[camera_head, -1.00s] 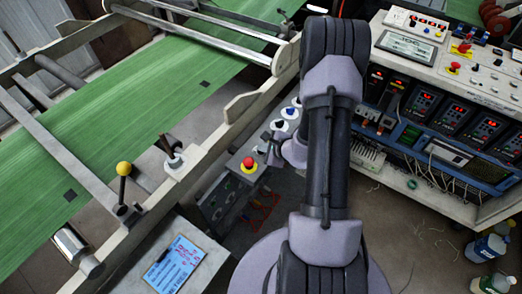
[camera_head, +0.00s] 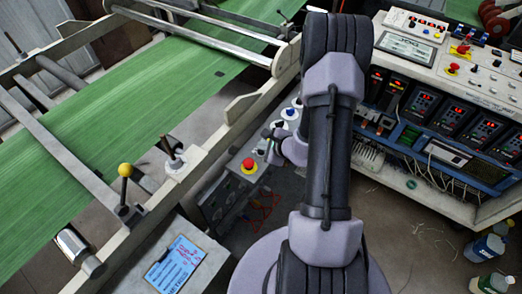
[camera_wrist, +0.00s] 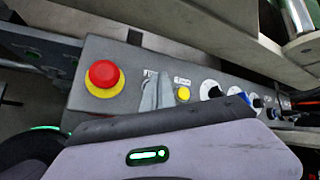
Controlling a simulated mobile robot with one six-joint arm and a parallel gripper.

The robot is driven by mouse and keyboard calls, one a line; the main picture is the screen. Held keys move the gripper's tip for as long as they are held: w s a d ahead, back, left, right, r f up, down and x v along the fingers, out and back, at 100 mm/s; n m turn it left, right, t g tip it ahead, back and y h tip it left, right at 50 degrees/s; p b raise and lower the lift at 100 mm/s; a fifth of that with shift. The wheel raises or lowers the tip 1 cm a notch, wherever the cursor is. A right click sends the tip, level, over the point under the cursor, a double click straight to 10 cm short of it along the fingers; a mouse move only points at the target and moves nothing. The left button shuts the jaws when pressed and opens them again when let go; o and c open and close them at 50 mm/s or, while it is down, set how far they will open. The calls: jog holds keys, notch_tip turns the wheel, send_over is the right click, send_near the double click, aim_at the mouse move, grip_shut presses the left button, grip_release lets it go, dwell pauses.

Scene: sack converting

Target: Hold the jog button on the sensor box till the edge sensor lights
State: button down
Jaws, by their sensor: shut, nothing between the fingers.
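The sensor box (camera_head: 231,181) is a grey panel beside the green web; in the wrist view its face (camera_wrist: 90,50) runs across the frame. It carries a red mushroom button (camera_wrist: 103,75) on a yellow base, a small yellow button (camera_wrist: 183,94) and several white-ringed dials (camera_wrist: 210,89). My gripper (camera_wrist: 155,92) is shut and empty, its fingertips over the panel between the red and yellow buttons. A label shows partly above the fingertips; whatever control lies under them is hidden. In the head view my gripper (camera_head: 272,133) is at the box. I cannot pick out a lit edge sensor.
The green web (camera_head: 120,130) runs over rollers in a pale frame, with a dark mark (camera_head: 219,74) on it. A yellow-knobbed lever (camera_head: 125,170) and a blue screen (camera_head: 175,265) stand at left. A control cabinet (camera_head: 450,120) fills the right; bottles stand at lower right.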

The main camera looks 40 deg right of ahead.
aim_at(263, 153)
jog(key=shift+r+p, duration=1.55)
jog(key=shift+r, duration=1)
